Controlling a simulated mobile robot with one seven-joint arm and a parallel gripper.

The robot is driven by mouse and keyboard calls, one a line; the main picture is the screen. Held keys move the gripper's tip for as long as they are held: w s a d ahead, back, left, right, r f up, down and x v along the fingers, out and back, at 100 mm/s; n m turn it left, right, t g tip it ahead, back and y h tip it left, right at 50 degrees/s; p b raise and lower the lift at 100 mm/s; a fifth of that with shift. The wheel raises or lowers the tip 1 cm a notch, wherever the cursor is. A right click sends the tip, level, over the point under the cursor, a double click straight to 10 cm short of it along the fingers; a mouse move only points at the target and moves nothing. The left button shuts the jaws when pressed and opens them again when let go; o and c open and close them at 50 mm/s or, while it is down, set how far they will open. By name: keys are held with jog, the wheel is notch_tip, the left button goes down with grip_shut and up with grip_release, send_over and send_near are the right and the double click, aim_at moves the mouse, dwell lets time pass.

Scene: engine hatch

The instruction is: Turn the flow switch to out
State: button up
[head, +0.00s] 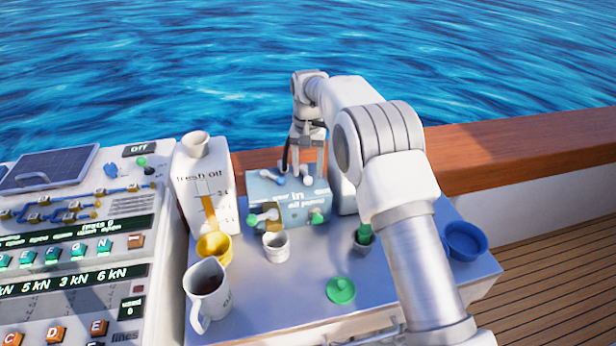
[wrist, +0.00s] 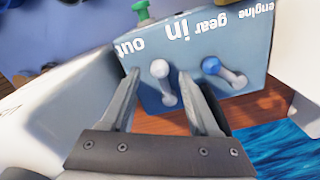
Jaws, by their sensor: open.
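A light blue box (head: 290,205) stands at the back of the table, with "in" on its front. In the wrist view the box (wrist: 222,100) carries "engine gear", "in" and "out" lettering along its edge. A switch with a whitish round pivot and short grey lever (wrist: 167,88), by "in" and "out", is likely the flow switch. Its lever points down in that view, toward my gripper. My gripper (wrist: 159,75) is open, with one finger on each side of this lever. I cannot tell whether either finger touches it. In the head view my gripper (head: 303,165) is over the box top.
A second switch with a blue pivot (wrist: 211,66) is close beside the right finger. A white "fresh oil" container (head: 200,180) stands left of the box. A cup (head: 276,246), a mug (head: 207,292) and a green lid (head: 341,290) are in front.

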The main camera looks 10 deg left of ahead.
jog(key=shift+f, duration=1.15)
grip_shut()
